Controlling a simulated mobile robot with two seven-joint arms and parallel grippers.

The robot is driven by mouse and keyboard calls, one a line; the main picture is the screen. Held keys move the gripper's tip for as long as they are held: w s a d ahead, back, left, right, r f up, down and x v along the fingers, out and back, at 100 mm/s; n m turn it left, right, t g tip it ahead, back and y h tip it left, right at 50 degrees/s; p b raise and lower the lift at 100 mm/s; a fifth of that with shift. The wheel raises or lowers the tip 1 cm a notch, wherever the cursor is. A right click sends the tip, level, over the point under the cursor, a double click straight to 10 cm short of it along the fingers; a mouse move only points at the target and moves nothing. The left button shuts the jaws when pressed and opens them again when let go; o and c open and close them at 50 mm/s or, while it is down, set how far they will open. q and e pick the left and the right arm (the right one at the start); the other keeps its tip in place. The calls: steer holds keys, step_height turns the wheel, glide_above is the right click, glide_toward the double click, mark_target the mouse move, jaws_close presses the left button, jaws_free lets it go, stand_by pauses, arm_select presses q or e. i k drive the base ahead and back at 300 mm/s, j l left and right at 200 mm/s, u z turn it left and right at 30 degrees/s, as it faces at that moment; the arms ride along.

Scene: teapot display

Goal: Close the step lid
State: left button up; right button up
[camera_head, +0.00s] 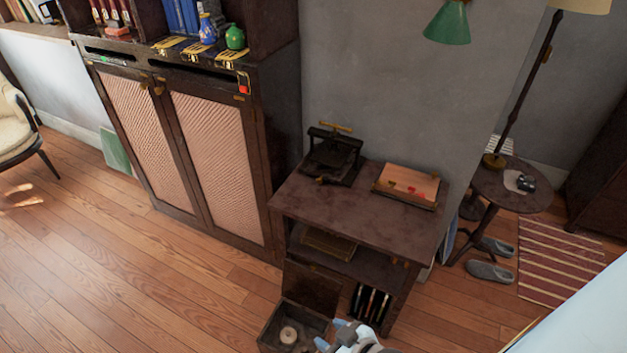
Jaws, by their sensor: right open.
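A low dark wooden step box (268,335) stands on the floor at the bottom middle, in front of the small dark table. Its lid (312,288) is raised and stands upright at the back of the box. A small pale round object (289,335) lies inside the open box. My right gripper (331,333) is open at the bottom edge of the view, at the right side of the box and below the lid in the picture. I cannot tell whether it touches the box. My left gripper is not in view.
The small table (350,215) holds a dark press (331,158) and a tray-like board (408,185). Upright books (370,302) sit on its lower shelf. A tall cabinet (175,150) stands to the left. The wooden floor (130,270) at left is clear.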

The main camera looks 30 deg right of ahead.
mark_target(312, 289)
steer(key=l+z, duration=0.1)
steer(key=z, duration=0.75)
steer(key=k+l, duration=0.05)
